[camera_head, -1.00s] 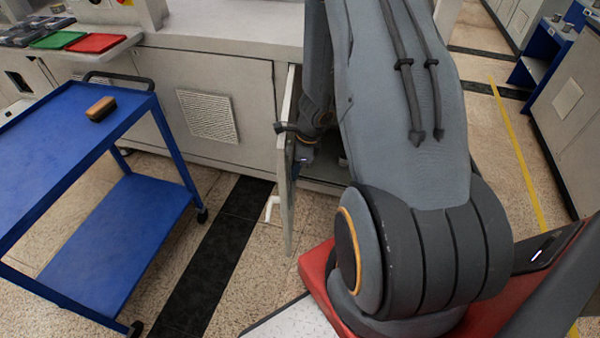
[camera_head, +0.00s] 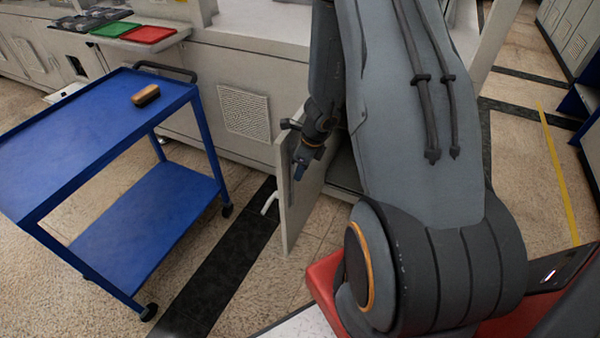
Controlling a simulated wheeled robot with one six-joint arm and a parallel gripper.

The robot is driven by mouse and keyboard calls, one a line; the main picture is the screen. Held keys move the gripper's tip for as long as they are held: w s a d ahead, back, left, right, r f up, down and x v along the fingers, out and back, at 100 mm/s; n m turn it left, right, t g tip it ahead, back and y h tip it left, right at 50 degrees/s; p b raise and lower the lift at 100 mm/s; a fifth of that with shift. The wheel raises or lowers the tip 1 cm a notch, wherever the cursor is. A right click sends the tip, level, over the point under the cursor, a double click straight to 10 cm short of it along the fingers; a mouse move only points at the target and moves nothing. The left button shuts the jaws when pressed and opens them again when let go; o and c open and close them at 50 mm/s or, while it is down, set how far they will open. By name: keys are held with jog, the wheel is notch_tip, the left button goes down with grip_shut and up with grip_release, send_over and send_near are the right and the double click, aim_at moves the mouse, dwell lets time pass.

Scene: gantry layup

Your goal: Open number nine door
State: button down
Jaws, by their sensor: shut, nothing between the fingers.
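A light grey cabinet door (camera_head: 290,215) stands swung out from the long bench's lower front, at a wide angle to it. A white handle (camera_head: 269,203) sticks out from its outer, left face. My gripper (camera_head: 298,174) is shut and empty, at the inner, right side of the door, close to its face; I cannot tell whether it touches. The cabinet opening (camera_head: 345,170) shows behind it as a dark gap, mostly hidden by my arm. No number is legible on the door.
A blue two-shelf cart (camera_head: 90,135) with an orange-and-black block (camera_head: 146,95) stands to the left. Green (camera_head: 113,30) and red (camera_head: 149,34) trays lie on the bench ledge. Floor between cart and door is clear. More cabinets (camera_head: 570,40) stand at the far right.

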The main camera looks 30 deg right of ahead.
jog(key=shift+r, duration=0.1)
jog(key=p+v, duration=0.9)
jog(key=p, duration=0.2)
jog(key=shift+r, duration=0.4)
jog(key=shift+s, duration=0.1)
